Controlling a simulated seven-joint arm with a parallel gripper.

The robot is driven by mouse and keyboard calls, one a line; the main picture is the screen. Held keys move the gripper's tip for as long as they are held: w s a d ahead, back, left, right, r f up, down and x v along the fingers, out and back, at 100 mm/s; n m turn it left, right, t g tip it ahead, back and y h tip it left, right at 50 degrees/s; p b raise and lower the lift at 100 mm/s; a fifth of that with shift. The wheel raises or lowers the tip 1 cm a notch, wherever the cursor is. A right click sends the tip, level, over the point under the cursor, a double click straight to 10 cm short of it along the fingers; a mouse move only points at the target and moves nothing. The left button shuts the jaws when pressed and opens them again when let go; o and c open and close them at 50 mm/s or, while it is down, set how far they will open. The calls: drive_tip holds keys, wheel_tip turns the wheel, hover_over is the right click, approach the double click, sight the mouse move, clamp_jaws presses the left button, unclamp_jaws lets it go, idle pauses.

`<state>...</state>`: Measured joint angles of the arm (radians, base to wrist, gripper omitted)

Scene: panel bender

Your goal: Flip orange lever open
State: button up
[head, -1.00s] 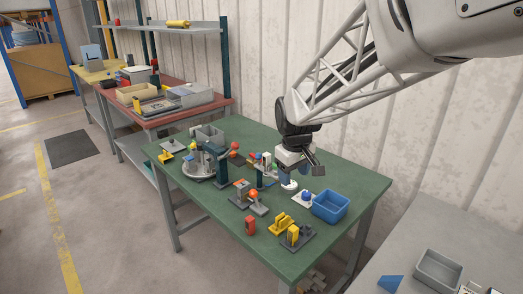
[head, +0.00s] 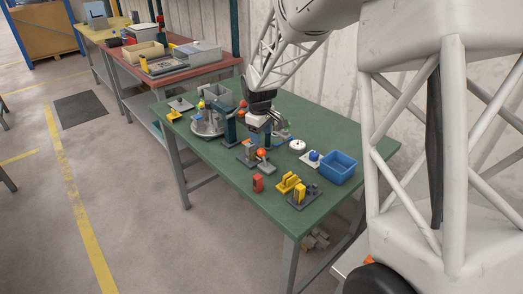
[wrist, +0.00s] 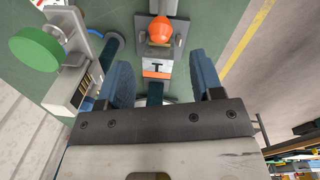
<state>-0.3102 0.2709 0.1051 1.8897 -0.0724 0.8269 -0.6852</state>
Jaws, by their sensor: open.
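The orange lever shows as a rounded orange knob (wrist: 161,30) on a grey bracket and base plate (wrist: 152,48) at the top of the wrist view. In the head view an orange ball (head: 261,153) stands on a grey fixture on the green table. My gripper (wrist: 160,63) is open, its two blue-grey fingers spread with nothing between them touching. The knob lies beyond the fingertips, roughly centred between them. In the head view my gripper (head: 259,128) hangs above the table just behind the orange ball; its fingertips are hard to make out there.
An orange-and-white block marked T (wrist: 157,68) lies below the fingers' gap. A green disc (wrist: 35,48) on a grey bracket is left in the wrist view. A red block (head: 257,183), yellow fixture (head: 288,182) and blue bin (head: 338,167) stand on the green table (head: 225,176).

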sight(261, 149)
drive_tip(key=shift+w+a+f, duration=0.1)
drive_tip(key=shift+a+f, duration=0.05)
drive_tip(key=shift+f, duration=0.1)
drive_tip(key=shift+w+d+f, duration=0.1)
drive_tip(key=shift+w+f, duration=0.05)
drive_tip(key=shift+f, duration=1.75)
drive_tip(key=shift+w+d+f, duration=0.1)
drive_tip(key=shift+f, duration=1.8)
clamp_jaws()
